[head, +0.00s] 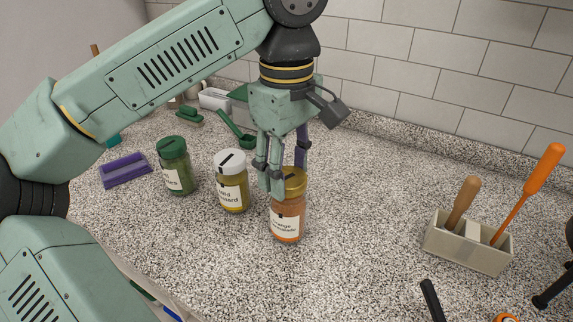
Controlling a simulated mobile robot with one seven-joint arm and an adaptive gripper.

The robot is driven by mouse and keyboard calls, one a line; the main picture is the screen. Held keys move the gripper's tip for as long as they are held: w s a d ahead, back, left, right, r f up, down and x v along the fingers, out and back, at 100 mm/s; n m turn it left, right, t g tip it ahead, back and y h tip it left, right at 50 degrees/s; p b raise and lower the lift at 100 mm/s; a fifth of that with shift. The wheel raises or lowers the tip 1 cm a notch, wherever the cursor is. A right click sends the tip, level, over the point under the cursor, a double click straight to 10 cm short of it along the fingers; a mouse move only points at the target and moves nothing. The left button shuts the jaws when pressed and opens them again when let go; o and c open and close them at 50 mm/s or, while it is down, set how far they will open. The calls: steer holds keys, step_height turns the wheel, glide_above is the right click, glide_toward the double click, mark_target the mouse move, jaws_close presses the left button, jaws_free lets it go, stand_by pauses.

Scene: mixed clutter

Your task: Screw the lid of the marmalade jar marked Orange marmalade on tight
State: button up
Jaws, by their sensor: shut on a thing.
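The marmalade jar (286,224) stands upright on the speckled counter. It holds orange contents and has a white label reading "Orange marmalade". Its gold lid (296,183) sits on top of the jar. My gripper (282,182) points down from above and is shut on the gold lid, with fingers around its sides. The fingers hide part of the lid, so I cannot tell how far it is threaded.
A mustard jar (232,194) with a white lid and a green-lidded jar (176,178) stand to the left. A grey holder (465,246) with wooden- and orange-handled tools stands right. The counter between is clear.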

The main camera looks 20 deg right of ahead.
steer(key=shift+f+b, duration=0.35)
steer(key=shift+f, duration=0.2)
stand_by(0.8)
steer(key=o, duration=0.8)
steer(key=c, duration=1.1)
steer(key=shift+c, duration=0.2)
